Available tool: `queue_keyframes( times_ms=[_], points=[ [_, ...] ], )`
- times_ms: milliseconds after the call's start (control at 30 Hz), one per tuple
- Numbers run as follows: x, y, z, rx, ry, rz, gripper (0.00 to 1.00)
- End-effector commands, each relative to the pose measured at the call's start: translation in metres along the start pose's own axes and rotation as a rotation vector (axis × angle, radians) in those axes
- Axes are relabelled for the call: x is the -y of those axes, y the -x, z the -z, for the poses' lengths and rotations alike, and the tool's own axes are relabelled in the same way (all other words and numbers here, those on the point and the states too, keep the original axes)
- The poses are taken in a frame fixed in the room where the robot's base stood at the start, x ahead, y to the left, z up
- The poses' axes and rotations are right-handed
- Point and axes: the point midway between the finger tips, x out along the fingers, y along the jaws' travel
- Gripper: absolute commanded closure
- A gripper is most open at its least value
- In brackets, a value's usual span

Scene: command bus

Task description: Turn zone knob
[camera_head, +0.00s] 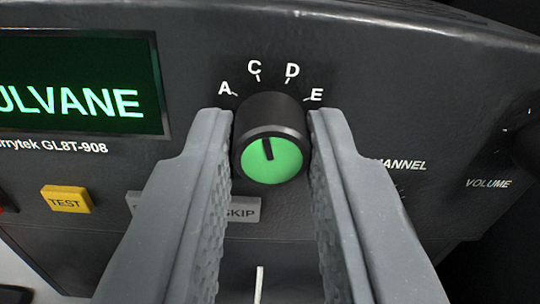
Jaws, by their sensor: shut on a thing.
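The zone knob (272,160) is a black round knob with a green face and a dark pointer mark. It sits on the dark panel, below the white letters A, C, D and E. Its pointer mark points up and slightly left, roughly toward C. My gripper (271,125) has one grey finger on each side of the knob, and the fingers are shut on it. The fingers hide part of the panel lettering on both sides.
A green-lit display (85,85) is at the left. A yellow TEST button (66,199) is at the lower left. A grey SKIP button (242,211) is partly hidden behind the fingers. A dark VOLUME knob (524,148) is at the right edge.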

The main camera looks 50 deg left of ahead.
Motion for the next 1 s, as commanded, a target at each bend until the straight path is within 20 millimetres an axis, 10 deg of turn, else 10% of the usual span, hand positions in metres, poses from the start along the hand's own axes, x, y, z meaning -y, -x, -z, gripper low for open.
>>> queue_keyframes(
  times_ms=[1000],
  points=[
    [-0.0027,0.0023,0.0017,0.021,-0.54,-0.007,1.0]
  ],
)
